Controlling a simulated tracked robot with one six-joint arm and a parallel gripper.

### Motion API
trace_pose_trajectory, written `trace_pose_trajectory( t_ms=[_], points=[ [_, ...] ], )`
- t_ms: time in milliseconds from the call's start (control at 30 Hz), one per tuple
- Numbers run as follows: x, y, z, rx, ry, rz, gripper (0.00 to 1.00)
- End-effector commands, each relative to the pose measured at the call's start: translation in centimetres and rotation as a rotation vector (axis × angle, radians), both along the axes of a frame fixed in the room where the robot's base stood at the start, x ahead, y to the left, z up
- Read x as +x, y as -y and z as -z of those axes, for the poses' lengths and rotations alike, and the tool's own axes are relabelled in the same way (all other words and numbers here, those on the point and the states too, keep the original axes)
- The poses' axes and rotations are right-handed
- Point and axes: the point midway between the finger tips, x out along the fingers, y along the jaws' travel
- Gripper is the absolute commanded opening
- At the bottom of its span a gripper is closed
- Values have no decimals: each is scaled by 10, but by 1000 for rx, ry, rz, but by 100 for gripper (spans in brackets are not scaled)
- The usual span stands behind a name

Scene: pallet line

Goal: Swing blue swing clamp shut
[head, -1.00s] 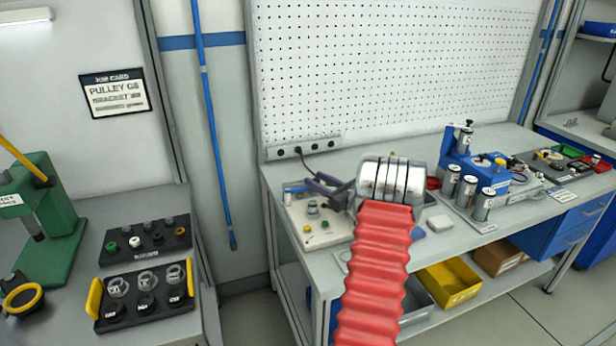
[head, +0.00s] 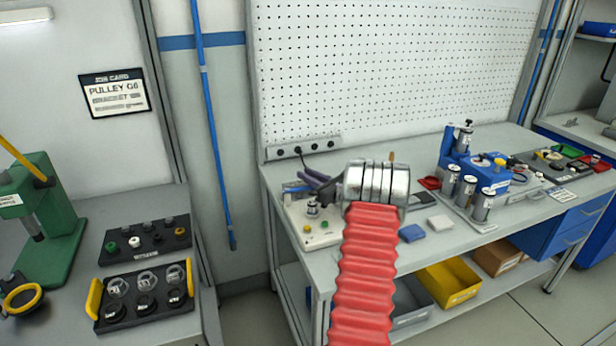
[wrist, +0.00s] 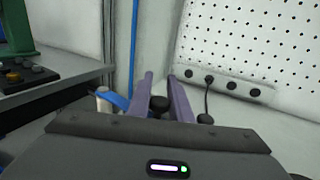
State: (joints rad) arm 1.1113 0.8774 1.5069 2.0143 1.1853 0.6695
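The blue swing clamp shows as a blue bar (head: 296,189) at the back left of a pale fixture plate (head: 318,240) on the bench. In the wrist view the blue bar (wrist: 115,99) lies just left of my left finger, with a pale post beside it. My gripper (head: 318,182) has purple fingers that reach over the plate near the bar. In the wrist view my gripper (wrist: 160,78) has its fingertips apart. A black knob (wrist: 160,105) shows between the fingers; I cannot tell whether they touch it. The rest of the clamp is hidden.
A power strip (head: 302,148) runs along the pegboard's foot behind the plate, with a black cable. A blue block (head: 411,232) and a white block (head: 440,222) lie to the right. A blue fixture with metal cylinders (head: 485,175) stands farther right.

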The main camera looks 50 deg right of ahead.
Motion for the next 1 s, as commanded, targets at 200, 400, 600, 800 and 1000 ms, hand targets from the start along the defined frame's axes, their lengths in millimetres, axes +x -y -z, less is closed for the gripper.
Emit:
trace_pose_trajectory(
  t_ms=[200,400,600,800,1000],
  points=[
    [0,0,0,0,0,0,0],
    [0,0,0,0,0,0,0],
    [0,0,0,0,0,0,0],
    [-4,2,-1,0,1,16,0],
    [-17,6,0,1,0,66,0]
  ],
)
